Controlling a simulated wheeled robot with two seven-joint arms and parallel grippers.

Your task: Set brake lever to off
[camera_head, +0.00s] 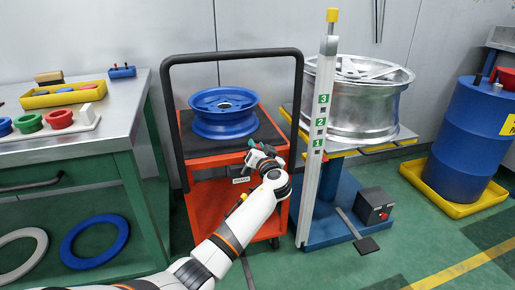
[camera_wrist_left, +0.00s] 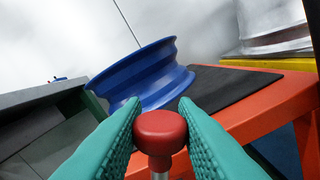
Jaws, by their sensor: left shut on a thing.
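The brake lever shows in the left wrist view as a round red knob (camera_wrist_left: 160,132) on a metal stem. My left gripper (camera_head: 256,152) is at the front edge of the orange cart (camera_head: 197,193), above a small brake label (camera_head: 241,180). In the left wrist view the two teal fingers of my left gripper (camera_wrist_left: 160,125) stand on both sides of the red knob, shut on it. In the head view the gripper hides the knob, and I cannot tell the lever's setting. My right gripper is not in view.
A blue wheel rim (camera_head: 224,122) lies on the cart's black mat, behind my gripper. The cart's black handle (camera_head: 232,54) arches around it. To the right stand a white numbered post (camera_head: 319,120) and a silver wheel (camera_head: 350,112). A green workbench (camera_head: 80,215) is at left.

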